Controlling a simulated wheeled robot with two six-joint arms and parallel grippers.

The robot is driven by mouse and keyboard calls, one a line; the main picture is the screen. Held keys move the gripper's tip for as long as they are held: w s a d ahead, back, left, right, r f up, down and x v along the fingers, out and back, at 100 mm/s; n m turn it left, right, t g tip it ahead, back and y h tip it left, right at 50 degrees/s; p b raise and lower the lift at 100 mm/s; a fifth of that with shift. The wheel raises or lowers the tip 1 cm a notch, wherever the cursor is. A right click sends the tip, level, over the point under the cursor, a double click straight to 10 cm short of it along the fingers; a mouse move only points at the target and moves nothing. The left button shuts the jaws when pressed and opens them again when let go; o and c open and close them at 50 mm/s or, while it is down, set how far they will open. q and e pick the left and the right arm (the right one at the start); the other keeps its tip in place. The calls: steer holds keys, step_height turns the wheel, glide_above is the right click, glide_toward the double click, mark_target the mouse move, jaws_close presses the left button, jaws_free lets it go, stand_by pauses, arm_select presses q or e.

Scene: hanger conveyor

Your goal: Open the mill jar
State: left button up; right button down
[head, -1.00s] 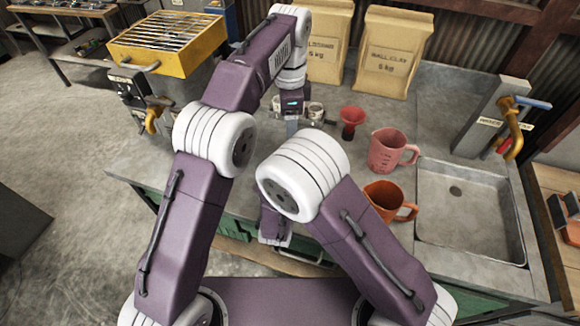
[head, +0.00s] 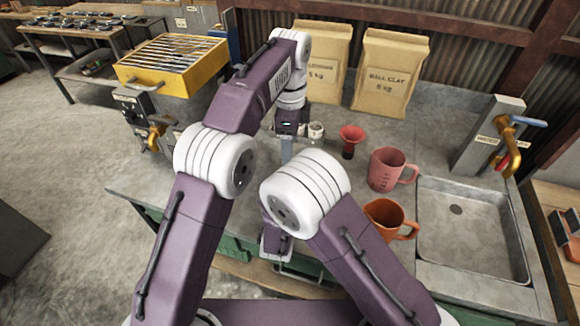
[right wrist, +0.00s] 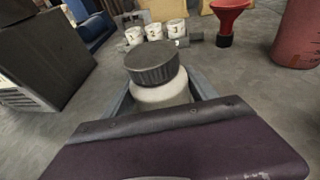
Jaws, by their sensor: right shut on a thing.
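The mill jar (right wrist: 160,94) shows in the right wrist view as a pale, upright jar with a dark ribbed lid (right wrist: 152,62) seated on top. My right gripper (right wrist: 161,98) is shut on its body, with grey jaws on both sides below the lid. In the head view the jar and right fingertips are hidden behind my arms. My left gripper (head: 287,150) points down over the bench, left of the red funnel; its finger gap is not clear, and nothing is seen in it.
White numbered cups (right wrist: 155,32) stand behind the jar. A red funnel (head: 351,136), a pink jug (head: 386,170) and an orange jug (head: 382,219) stand to the right, before the sink (head: 470,235). Clay bags (head: 390,75) line the back. A yellow grated unit (head: 175,65) is at left.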

arm_select(q)
steer(key=m, duration=1.5)
steer(key=shift+s, duration=0.1)
step_height(320, 180, down, 8)
steer(key=c, duration=1.5)
steer(key=shift+o, duration=0.2)
steer(key=n, duration=0.5)
steer(key=shift+n, duration=0.3)
steer(key=n, duration=1.6)
steer(key=shift+r+n, duration=0.1)
steer(key=shift+n, duration=0.2)
steer(key=n, duration=3.1)
steer(key=shift+r+n, duration=0.1)
steer(key=shift+n, duration=0.2)
